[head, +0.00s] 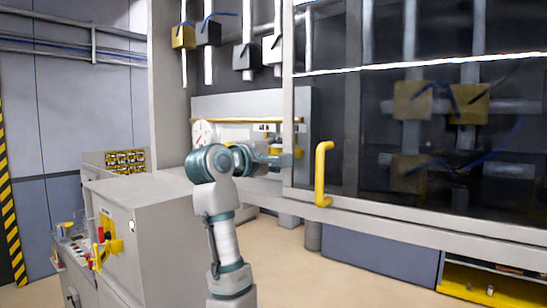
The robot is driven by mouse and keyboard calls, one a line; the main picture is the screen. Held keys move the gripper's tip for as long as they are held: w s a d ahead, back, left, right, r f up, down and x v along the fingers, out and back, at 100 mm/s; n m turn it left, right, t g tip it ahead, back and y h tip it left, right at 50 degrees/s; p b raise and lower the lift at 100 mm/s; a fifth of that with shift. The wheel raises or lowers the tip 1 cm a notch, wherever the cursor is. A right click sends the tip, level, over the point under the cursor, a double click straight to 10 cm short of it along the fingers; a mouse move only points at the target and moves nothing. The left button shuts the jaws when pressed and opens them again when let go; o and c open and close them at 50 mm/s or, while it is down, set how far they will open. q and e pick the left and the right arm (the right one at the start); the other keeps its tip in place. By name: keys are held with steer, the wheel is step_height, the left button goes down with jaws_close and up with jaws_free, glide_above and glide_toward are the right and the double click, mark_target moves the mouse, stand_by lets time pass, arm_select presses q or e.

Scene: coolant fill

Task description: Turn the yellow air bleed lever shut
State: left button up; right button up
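An arm, which I take to be my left arm, rises from the bottom edge and bends right into the open bay of the large cabinet. My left gripper (284,160) is inside the bay, beside the cabinet door's edge. Its fingers are small and partly hidden, so I cannot tell whether they are open or shut. A small yellow part (275,140) shows just above and behind the gripper; it may be the yellow air bleed lever, but its shape and angle are unclear. I cannot tell whether the gripper touches it. My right gripper is not in view.
A glazed door (420,150) with a yellow handle (320,175) stands right of the gripper. A thin yellow bar (230,121) and a round white gauge (202,133) are in the bay. A grey cabinet (165,235) stands at left. Bare floor (300,265) lies ahead.

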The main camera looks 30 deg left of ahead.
arm_select(q)
steer(key=s+a, duration=0.1)
steer(key=s, duration=1)
steer(key=shift+s+f, duration=0.15)
